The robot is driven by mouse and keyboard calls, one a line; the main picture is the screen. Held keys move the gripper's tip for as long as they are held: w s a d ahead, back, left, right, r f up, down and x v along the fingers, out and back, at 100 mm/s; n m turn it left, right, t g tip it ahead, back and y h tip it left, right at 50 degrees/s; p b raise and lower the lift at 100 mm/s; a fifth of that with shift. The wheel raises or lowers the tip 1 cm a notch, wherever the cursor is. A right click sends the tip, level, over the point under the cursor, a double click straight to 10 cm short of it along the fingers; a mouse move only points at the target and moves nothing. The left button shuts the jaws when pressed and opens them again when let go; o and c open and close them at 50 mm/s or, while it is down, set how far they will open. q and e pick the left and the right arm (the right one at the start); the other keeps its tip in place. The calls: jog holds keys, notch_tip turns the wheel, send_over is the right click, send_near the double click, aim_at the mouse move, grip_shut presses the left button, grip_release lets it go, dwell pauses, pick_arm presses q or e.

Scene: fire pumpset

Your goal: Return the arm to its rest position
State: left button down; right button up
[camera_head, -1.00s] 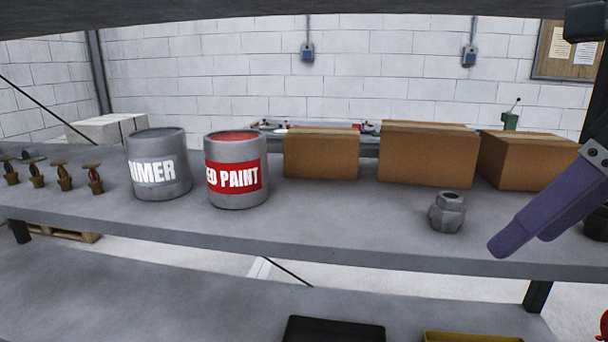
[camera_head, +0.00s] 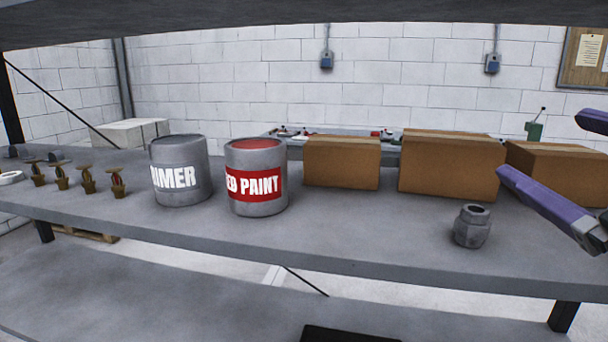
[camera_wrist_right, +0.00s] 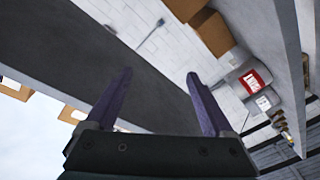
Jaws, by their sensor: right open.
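My right gripper (camera_head: 541,143) is at the right edge of the head view, with its purple fingers spread and pointing up and to the left. It is in front of the cardboard boxes, above and to the right of a grey metal fitting. The right wrist view shows the same gripper (camera_wrist_right: 158,74) open, with nothing between its fingers. My left gripper is in neither view. The grey fitting (camera_head: 472,227) stands on the shelf (camera_head: 330,232), apart from the fingers.
A primer can (camera_head: 180,170) and a red paint can (camera_head: 256,178) stand mid-shelf. Cardboard boxes (camera_head: 449,165) stand along the back right. Another shelf surface (camera_head: 300,22) crosses the top of the head view.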

jog(key=s+d+f+m+g+h, duration=0.15)
jog(key=s+f+m+g, duration=0.4)
jog(key=f, duration=0.75)
jog(key=s+a+f+g+y, duration=0.1)
jog(key=s+a+f+g, duration=0.1)
jog(key=s+f+g, duration=0.45)
jog(key=s+a+f+g+y, duration=0.2)
jog(key=s+a+f+g, duration=0.1)
jog(key=s, duration=0.7)
notch_tip(320, 180, up, 30)
jog(key=w+p, duration=0.1)
jog(key=p, duration=2.8)
jog(key=shift+w+d, duration=0.25)
jog(key=shift+d, duration=0.2)
